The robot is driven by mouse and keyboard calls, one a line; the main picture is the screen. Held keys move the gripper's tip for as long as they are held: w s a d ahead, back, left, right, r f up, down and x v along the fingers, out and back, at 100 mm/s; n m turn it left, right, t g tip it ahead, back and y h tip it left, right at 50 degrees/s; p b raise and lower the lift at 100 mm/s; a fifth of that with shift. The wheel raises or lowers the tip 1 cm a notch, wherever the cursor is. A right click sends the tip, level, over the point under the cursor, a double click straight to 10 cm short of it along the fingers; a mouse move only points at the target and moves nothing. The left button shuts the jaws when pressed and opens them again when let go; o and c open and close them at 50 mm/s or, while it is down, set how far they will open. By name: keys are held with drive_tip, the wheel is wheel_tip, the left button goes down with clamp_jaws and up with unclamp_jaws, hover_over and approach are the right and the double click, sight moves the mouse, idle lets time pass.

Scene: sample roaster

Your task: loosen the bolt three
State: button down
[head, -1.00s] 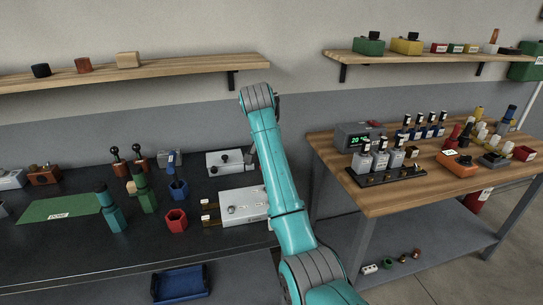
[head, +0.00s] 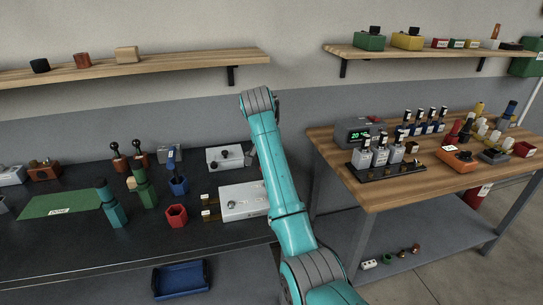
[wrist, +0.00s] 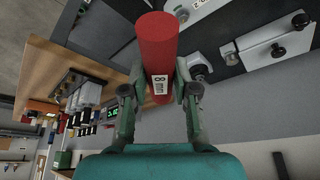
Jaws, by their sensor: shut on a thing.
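My gripper (wrist: 158,82) is shut on a thick red cylindrical handle (wrist: 158,48) with a small white label, in the wrist view. Its far end is out of sight. In the head view my arm hides the gripper and the handle. A pale metal box (head: 240,201) with a round fitting on top stands on the dark bench, just left of my arm. In the wrist view a grey bolt-like fitting (wrist: 198,68) shows just right of the handle. I cannot tell which fitting is bolt three or whether the held tool touches one.
A red hexagonal holder (head: 176,216) stands empty left of the metal box. Blue (head: 179,187), green (head: 146,196) and teal (head: 115,213) pieces stand nearby. A grey plate with black knobs (head: 229,157) lies behind.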

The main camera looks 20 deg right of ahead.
drive_tip(key=shift+f, duration=0.45)
idle(0.3)
drive_tip(key=shift+d+n+y, duration=0.1)
drive_tip(key=shift+n+y, duration=0.2)
drive_tip(key=shift+n, duration=0.5)
drive_tip(key=shift+n+t+y, duration=0.4)
drive_tip(key=shift+n, duration=0.6)
drive_tip(key=shift+n+y, duration=0.4)
drive_tip(key=shift+n, duration=0.7)
drive_tip(key=shift+n+y, duration=0.3)
drive_tip(key=shift+n, duration=0.5)
